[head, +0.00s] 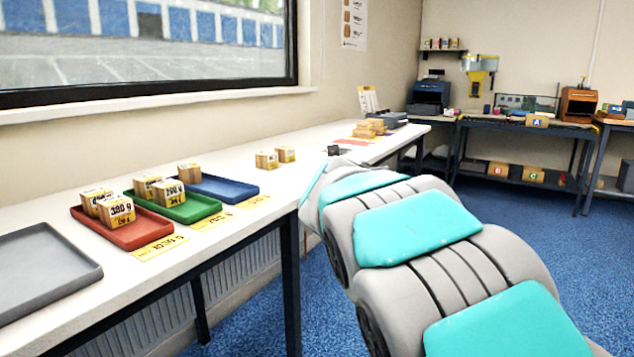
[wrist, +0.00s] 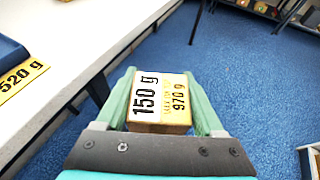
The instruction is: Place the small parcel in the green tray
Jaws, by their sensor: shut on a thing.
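My gripper (wrist: 160,90) is shut on a small cardboard parcel (wrist: 160,104) with a white top reading 150 g and 970 g in the wrist view. The parcel is between the two green fingers, above the blue floor beside the table's edge. The green tray (head: 200,208) lies on the long white table in the head view, between the red and blue trays. It has two small parcels (head: 168,192) in it. In the head view my arm hides the gripper and the held parcel.
A red tray (head: 133,238) with parcels, a blue tray (head: 226,187) with one parcel (head: 189,172) and an empty grey tray (head: 45,265) share the white table (head: 235,222). Two parcels (head: 266,160) stand loose beyond the blue tray. The window wall (head: 345,95) runs behind. Blue floor is open at right.

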